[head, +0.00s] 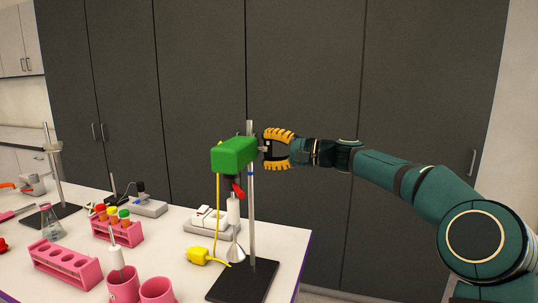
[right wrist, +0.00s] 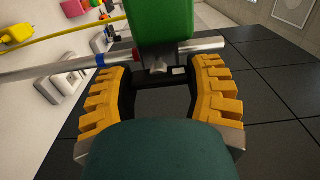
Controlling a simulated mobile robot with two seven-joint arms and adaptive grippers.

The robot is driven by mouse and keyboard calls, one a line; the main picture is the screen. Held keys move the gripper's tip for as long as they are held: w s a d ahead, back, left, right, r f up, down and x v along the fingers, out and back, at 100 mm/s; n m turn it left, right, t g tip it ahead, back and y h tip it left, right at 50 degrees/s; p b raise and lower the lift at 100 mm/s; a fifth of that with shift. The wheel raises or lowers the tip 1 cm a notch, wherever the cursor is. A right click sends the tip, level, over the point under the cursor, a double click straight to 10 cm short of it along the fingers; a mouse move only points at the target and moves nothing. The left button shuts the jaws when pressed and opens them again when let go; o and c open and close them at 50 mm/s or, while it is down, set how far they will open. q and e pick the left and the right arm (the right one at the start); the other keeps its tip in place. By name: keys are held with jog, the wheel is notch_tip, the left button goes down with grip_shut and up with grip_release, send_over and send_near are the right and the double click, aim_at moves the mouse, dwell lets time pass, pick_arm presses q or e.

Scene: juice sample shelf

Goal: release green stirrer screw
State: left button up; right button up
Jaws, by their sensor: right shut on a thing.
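The green stirrer (head: 233,154) is clamped high on an upright metal rod (head: 251,215) at the table's right end. It also shows at the top of the right wrist view (right wrist: 160,20). Its small metal screw (right wrist: 159,67) points toward my right palm, just behind the rod in that view. My right gripper (head: 268,149), with yellow ribbed fingers, comes in from the right at the screw's height. Its fingers lie either side of the screw and are shut on it; the exact contact is hard to see. My left gripper is not in view.
The stand's black base (head: 243,281) sits near the table's right edge. Pink cups (head: 124,290) and pink racks (head: 68,264) stand left. Dark cabinets (head: 310,70) rise behind.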

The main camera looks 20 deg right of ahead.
jog(key=shift+r, duration=0.1)
dwell(0.3)
jog(key=o, duration=1.2)
jog(key=shift+d, duration=0.1)
jog(key=v, duration=1.2)
